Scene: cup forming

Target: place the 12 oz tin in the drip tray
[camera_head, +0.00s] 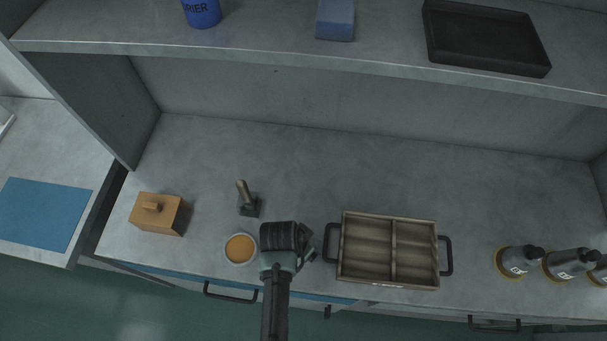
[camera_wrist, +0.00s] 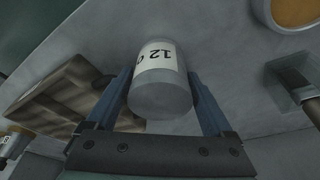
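A grey metal tin with a white label reading "12 O" (camera_wrist: 160,83) sits between the two blue fingers of my gripper (camera_wrist: 161,76) in the wrist view. The fingers lie against its sides, so my gripper looks shut on it. In the head view my gripper (camera_head: 306,244) is over the counter, just left of the wooden tray, and the tin is hidden there. I cannot tell whether the tin touches the counter. A shallow black tray (camera_head: 487,38), which looks like the drip tray, lies empty on the raised shelf at the upper right.
A two-compartment wooden tray with black handles (camera_head: 393,248) is empty. Left of my gripper are an amber-filled bowl (camera_head: 240,249), a wooden-handled tool (camera_head: 246,199) and a wooden box (camera_head: 158,213). The shelf also holds a blue block (camera_head: 335,20).

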